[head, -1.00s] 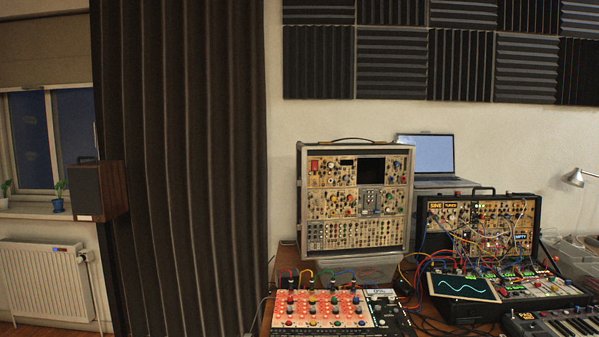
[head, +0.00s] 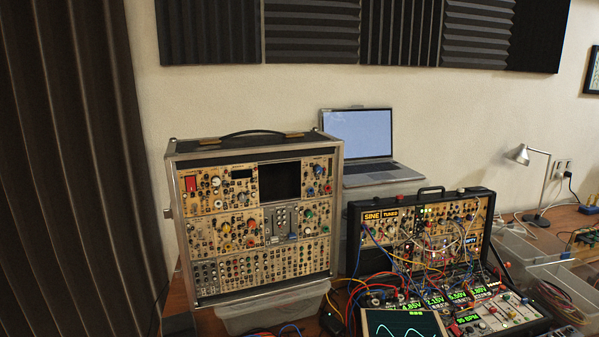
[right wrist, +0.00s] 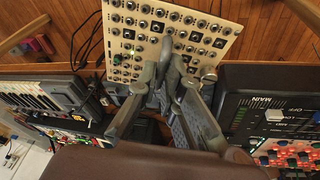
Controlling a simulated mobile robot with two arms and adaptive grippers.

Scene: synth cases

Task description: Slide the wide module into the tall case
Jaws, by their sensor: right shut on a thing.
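In the right wrist view, my right gripper (right wrist: 168,72) is shut on the lower edge of a wide cream module (right wrist: 180,25) with rows of knobs and jacks. The module's top edge is cut off by the frame. Neither gripper shows in the head view, and my left gripper is in no view.
A smaller black case (head: 483,215) with many patch cables stands right of the tall case. A laptop (head: 358,131) stands behind. A clear bin (head: 270,306) sits below the tall case. In the right wrist view, a mixer-like panel (right wrist: 262,112) is at right and a keyboard (right wrist: 35,97) at left.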

